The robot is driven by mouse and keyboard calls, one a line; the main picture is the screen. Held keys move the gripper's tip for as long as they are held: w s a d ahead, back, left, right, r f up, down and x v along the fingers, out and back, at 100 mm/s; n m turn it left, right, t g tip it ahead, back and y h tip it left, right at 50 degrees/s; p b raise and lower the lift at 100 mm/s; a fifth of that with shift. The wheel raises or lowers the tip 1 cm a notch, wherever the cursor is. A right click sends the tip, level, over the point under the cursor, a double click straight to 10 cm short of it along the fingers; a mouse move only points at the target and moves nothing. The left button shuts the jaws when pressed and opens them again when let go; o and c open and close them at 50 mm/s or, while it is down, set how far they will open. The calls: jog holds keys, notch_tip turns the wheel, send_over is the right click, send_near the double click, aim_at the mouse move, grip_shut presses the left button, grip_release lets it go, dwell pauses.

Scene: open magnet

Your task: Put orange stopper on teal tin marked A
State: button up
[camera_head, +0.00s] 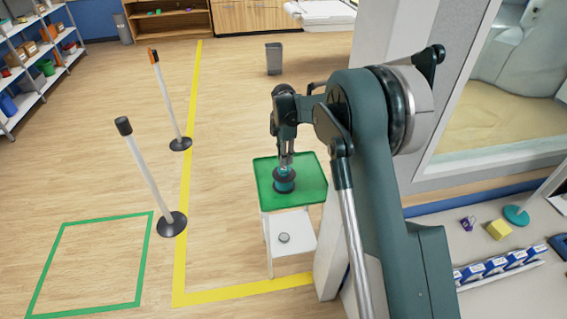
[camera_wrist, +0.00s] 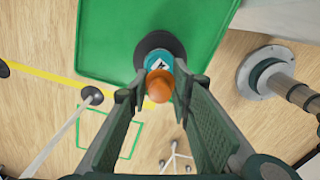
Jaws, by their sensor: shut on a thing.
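The teal tin (camera_head: 284,184) stands on the green-topped stand (camera_head: 310,187), with dark rings at its top and bottom in the head view. The tin also shows in the wrist view (camera_wrist: 181,65), with a white label bearing a dark mark too small to read surely. The orange stopper (camera_wrist: 159,87) is between my gripper's fingers (camera_wrist: 157,92) in the wrist view, partly covering the tin. My gripper (camera_head: 287,160) is shut on the stopper, just above the tin in the head view. The stopper cannot be made out there, and I cannot tell whether it touches the tin.
The stand has a white lower shelf (camera_head: 290,238) with a small round object on it. Two leaning posts (camera_head: 146,175) on dark bases stand to the left. A pale wall pillar (camera_head: 372,45) and a counter with small items (camera_head: 485,275) are on the right.

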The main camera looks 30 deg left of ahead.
jog(key=shift+f, duration=1.55)
jog(key=shift+f, duration=0.2)
jog(key=o, duration=0.7)
jog(key=shift+o, duration=0.3)
jog(key=shift+r, duration=0.2)
notch_tip(320, 180, up, 12)
